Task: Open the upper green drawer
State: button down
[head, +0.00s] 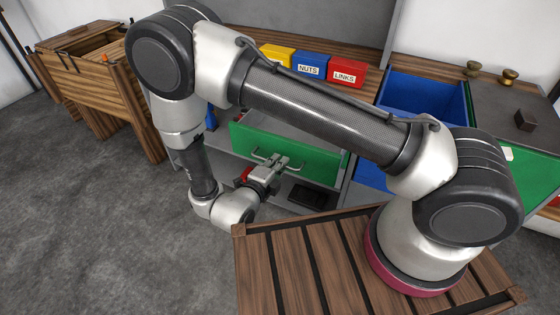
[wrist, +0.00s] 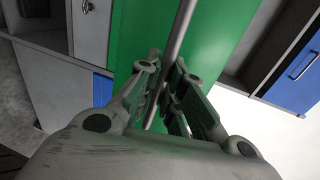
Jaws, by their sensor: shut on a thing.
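The upper green drawer (head: 313,163) is in the middle of the head view, under the workbench. It stands pulled out, with part of its inside showing behind its front. Its metal bar handle (head: 296,168) runs across the front. My gripper (head: 274,163) is at this handle, its fingers closed around the bar. In the wrist view the bar (wrist: 181,32) passes between the fingers (wrist: 165,95), in front of the green drawer front (wrist: 225,45). The fingers hide part of the handle.
Yellow, blue and red bins (head: 345,72) stand on the bench above. An open blue drawer (head: 425,95) and a green panel (head: 508,178) are to the right. A dark tray (head: 311,194) lies below the drawer. A wooden workbench (head: 95,75) stands at left; the floor (head: 100,210) before it is clear.

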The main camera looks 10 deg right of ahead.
aim_at(283, 141)
jog(key=c, duration=1.5)
grip_release()
notch_tip(283, 141, up, 3)
jog(key=shift+w+r, duration=0.1)
jog(key=shift+r, duration=0.05)
jog(key=o, duration=1.1)
notch_tip(283, 141, up, 4)
jog(key=shift+w+f, duration=0.15)
jog(key=shift+f, duration=0.1)
jog(key=r, duration=0.3)
jog(key=shift+s+r, duration=0.2)
jog(key=shift+s, duration=0.15)
jog(key=c, duration=0.3)
jog(key=shift+w+f, duration=0.1)
jog(key=c, duration=0.8)
